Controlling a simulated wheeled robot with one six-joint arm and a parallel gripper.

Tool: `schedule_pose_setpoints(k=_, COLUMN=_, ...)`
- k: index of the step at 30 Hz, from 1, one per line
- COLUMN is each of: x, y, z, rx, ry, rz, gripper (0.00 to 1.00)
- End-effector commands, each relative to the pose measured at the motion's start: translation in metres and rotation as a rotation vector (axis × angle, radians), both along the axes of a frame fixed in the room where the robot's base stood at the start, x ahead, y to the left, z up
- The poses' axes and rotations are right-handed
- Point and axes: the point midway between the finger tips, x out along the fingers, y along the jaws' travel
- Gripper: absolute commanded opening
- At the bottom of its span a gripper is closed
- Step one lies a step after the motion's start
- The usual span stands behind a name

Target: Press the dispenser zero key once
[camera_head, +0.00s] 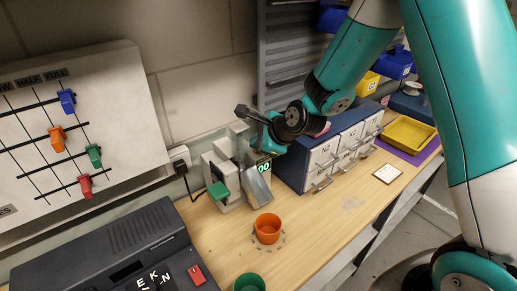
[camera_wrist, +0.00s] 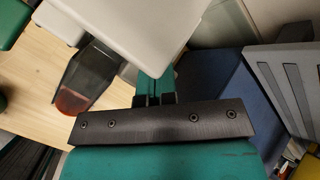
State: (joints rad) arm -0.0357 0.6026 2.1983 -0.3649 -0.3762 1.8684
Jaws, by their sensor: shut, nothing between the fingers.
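The dispenser (camera_head: 226,172) is a pale grey machine against the wall, with a green block (camera_head: 218,191) at its front left and a sloping grey chute (camera_head: 257,186). Its small green display (camera_head: 263,168) appears to read 00. I cannot make out the zero key; my gripper and wrist cover part of the machine. My gripper (camera_head: 268,142) is shut and empty at the dispenser's upper right. In the wrist view, the closed fingers (camera_wrist: 155,88) reach toward the pale dispenser housing (camera_wrist: 130,30); I cannot tell whether they touch it. The dark chute (camera_wrist: 90,75) shows to their left.
An orange cup (camera_head: 268,228) stands below the chute, and a green cup (camera_head: 249,283) nearer the front. A blue drawer cabinet (camera_head: 295,168) stands close on the right. A slider board (camera_head: 75,130) and a dark keypad console (camera_head: 110,255) are on the left. Bench right of the orange cup is clear.

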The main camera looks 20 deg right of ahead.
Motion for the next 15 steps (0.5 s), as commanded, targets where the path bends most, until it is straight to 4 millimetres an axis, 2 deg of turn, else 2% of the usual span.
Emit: schedule_pose_setpoints(k=15, x=0.0, y=0.0, z=0.018, rx=-0.001, ry=0.001, rz=0.0, gripper=0.0)
